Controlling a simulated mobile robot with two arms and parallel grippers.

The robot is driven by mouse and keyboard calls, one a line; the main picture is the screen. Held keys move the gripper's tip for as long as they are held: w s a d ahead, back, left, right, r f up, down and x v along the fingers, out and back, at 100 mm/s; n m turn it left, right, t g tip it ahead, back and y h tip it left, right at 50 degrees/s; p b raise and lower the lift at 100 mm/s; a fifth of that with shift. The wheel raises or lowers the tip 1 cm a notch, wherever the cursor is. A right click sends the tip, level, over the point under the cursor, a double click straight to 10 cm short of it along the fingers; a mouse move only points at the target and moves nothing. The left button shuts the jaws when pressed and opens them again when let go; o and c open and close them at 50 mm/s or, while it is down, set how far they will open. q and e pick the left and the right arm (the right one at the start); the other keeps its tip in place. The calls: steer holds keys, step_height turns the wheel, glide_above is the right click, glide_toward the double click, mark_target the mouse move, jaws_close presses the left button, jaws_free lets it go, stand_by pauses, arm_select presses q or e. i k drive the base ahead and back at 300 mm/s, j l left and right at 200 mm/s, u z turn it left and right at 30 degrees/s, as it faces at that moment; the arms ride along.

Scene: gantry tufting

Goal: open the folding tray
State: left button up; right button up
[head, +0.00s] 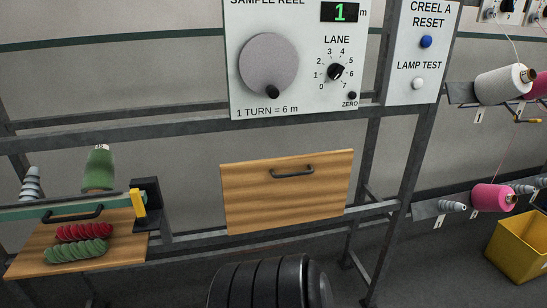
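A wooden panel (260,205) with a black bar handle (292,171) near its top edge hangs in the middle of the frame, below the sample reel panel. It looks like the folding tray, and it stands close to upright, its face towards me. Its lower edge is by a grey frame rail, and any hinge is hidden. Neither of my grippers is in view, and nothing is seen touching the panel or its handle.
A wooden board (30,262) at the left carries red pieces (84,231) and green pieces (76,251). The sample reel panel (300,20) is above. Yarn cones (500,84) and a yellow bin (515,250) are at the right. A grey post (400,200) stands right of the panel.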

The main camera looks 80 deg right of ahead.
mark_target(265, 194)
steer(key=z, duration=2.8)
steer(key=i+j+u, duration=0.15)
steer(key=u, duration=0.2)
